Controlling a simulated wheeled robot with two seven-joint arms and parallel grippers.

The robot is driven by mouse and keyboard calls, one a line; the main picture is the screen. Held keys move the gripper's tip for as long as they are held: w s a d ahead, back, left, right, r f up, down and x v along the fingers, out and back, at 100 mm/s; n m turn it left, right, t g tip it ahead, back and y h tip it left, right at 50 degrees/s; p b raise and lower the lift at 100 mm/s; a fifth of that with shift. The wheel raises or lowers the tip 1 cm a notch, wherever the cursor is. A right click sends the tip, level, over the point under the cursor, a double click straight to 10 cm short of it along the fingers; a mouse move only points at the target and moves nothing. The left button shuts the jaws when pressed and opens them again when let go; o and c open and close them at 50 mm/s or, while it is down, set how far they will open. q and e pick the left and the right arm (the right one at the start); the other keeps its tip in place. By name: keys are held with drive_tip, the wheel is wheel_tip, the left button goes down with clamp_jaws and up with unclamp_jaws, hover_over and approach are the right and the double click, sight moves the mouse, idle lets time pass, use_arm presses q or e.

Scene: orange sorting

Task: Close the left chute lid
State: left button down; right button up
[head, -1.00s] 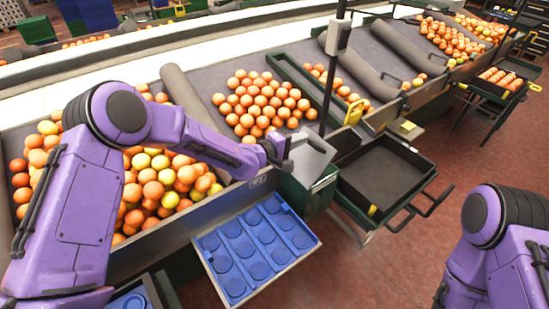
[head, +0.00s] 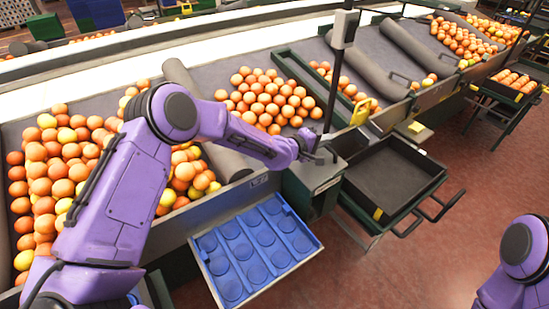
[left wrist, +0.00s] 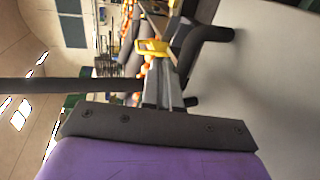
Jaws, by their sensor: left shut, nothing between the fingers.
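The left chute lid (head: 316,174) is a grey plate on top of a dark green box (head: 299,196) at the conveyor's front edge, right of the blue tray. It looks flat or nearly flat, but my gripper hides part of it. My left gripper (head: 319,157) is right at the back part of the lid, shut and empty. I cannot tell whether it touches the lid. The left wrist view shows its narrow grey fingers (left wrist: 162,88) together, pointing toward a yellow part. My right arm is at the lower right of the head view; its gripper is out of view.
A blue tray (head: 207,268) with round pockets juts out to the left. A black open tray (head: 392,178) with a handle stands to the right. A dark post (head: 333,88) rises behind the box. Oranges (head: 268,95) lie on the conveyor.

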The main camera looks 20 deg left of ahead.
use_arm(q)
drive_tip(key=shift+w+d+f, duration=0.2)
drive_tip(key=shift+d+f, duration=0.05)
drive_tip(key=shift+f, duration=0.15)
idle(0.3)
